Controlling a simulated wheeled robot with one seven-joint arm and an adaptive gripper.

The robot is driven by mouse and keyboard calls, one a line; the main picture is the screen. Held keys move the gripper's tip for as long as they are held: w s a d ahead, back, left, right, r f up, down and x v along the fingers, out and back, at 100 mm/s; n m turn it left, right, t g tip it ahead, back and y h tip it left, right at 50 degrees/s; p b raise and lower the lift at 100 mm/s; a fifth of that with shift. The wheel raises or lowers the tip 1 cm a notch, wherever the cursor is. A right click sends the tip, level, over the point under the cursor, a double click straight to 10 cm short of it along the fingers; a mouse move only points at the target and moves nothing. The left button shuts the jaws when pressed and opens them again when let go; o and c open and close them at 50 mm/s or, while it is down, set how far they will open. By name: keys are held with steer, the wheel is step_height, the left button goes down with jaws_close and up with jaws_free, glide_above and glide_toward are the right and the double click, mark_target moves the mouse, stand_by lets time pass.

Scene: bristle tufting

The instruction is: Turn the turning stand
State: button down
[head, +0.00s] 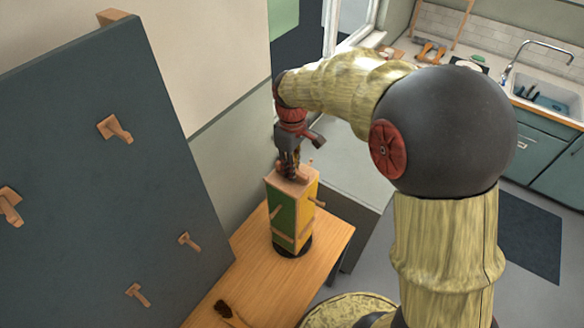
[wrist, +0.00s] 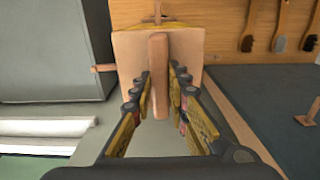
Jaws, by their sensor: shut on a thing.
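The turning stand (head: 283,212) is an upright block with a pale wooden top, one green side and one yellow side, on a round black base (head: 293,250). It stands on the wooden table, with small wooden pegs sticking out of its sides. My gripper (head: 291,172) reaches down onto its top from above. In the wrist view, the fingers of my gripper (wrist: 160,78) are shut on the upright wooden grip bar (wrist: 158,65) over the stand's top (wrist: 128,47). The stand's far sides are hidden.
A brush (head: 228,312) lies on the wooden table (head: 262,285). A large dark board (head: 75,150) with wooden pegs rises at the left, near the table. In the wrist view, several brushes (wrist: 283,25) show at top right. A kitchen counter with a sink (head: 550,98) is behind.

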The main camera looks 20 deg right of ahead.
steer(key=c, duration=1.7)
jaws_free()
steer(key=shift+r, duration=0.1)
step_height(320, 180, up, 12)
steer(key=shift+f, duration=0.1)
steer(key=s+f+m+t+b, duration=0.2)
steer(key=s+f+b, duration=0.4)
steer(key=s+b, duration=0.1)
steer(key=s+f+m+t+b, duration=0.1)
steer(key=s+f+m+b, duration=0.1)
steer(key=s+f+b, duration=0.4)
steer(key=s+f+m+t+b, duration=0.2)
steer(key=s+f+m+b, duration=0.1)
steer(key=s+f+b, duration=0.3)
steer(key=shift+s+a+f+t+b, duration=0.15)
steer(key=shift+s+b, duration=0.35)
steer(key=shift+s, duration=0.3)
steer(key=shift+s+a+r+t+b, duration=0.15)
steer(key=shift+s+b, duration=0.3)
steer(key=shift+s, duration=0.35)
